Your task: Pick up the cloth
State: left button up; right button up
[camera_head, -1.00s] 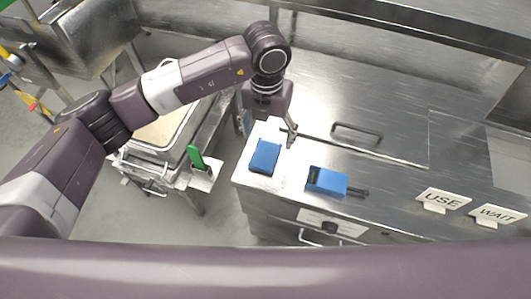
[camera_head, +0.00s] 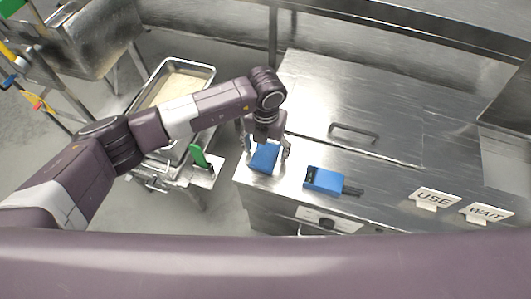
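The cloth is a folded blue piece (camera_head: 264,158) lying near the left front corner of the steel counter. My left gripper (camera_head: 267,151) is right over it, with its fingers spread apart, one at the cloth's left side and one at its right. Whether the fingers touch the cloth cannot be told. My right gripper is not in view.
A blue object with a dark handle (camera_head: 325,180) lies to the right of the cloth. USE (camera_head: 433,198) and WAIT (camera_head: 487,212) signs stand farther right. A tray of rice (camera_head: 206,76) and a green-handled item (camera_head: 199,156) are left of the counter (camera_head: 385,195).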

aim_at(266, 153)
pick_arm(q)
jog(key=c, duration=0.9)
jog(key=shift+c, duration=0.2)
notch_tip(266, 153, up, 20)
jog(key=b, duration=0.6)
